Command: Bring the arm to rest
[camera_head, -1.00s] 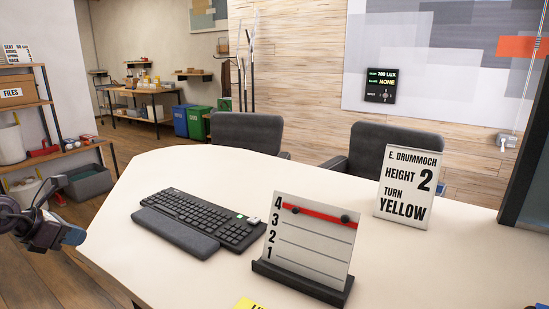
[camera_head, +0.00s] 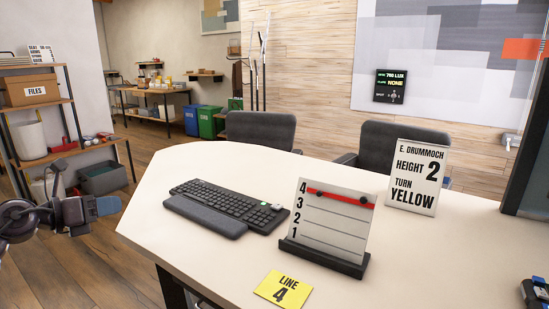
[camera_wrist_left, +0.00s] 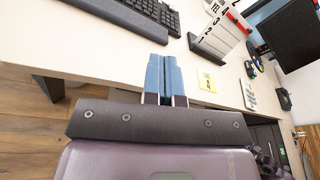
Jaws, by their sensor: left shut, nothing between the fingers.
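My left gripper (camera_head: 108,206) is at the left edge of the head view, off the desk's left side and over the wooden floor. Its blue fingers are shut with nothing between them; they also show in the left wrist view (camera_wrist_left: 166,78), pointing toward the desk edge. My right gripper cannot be made out in these frames. The white desk (camera_head: 160,229) carries a black keyboard (camera_head: 228,204) and a white board (camera_head: 333,222) in a dark stand, numbered 1 to 4 with a red strip at the top line.
A yellow "LINE 4" card (camera_head: 283,289) lies at the desk's front. A sign (camera_head: 416,178) reads height 2, turn yellow. A dark device (camera_head: 537,293) sits at the right edge. Chairs stand behind the desk. Shelves (camera_head: 38,107) are at left, with open floor before them.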

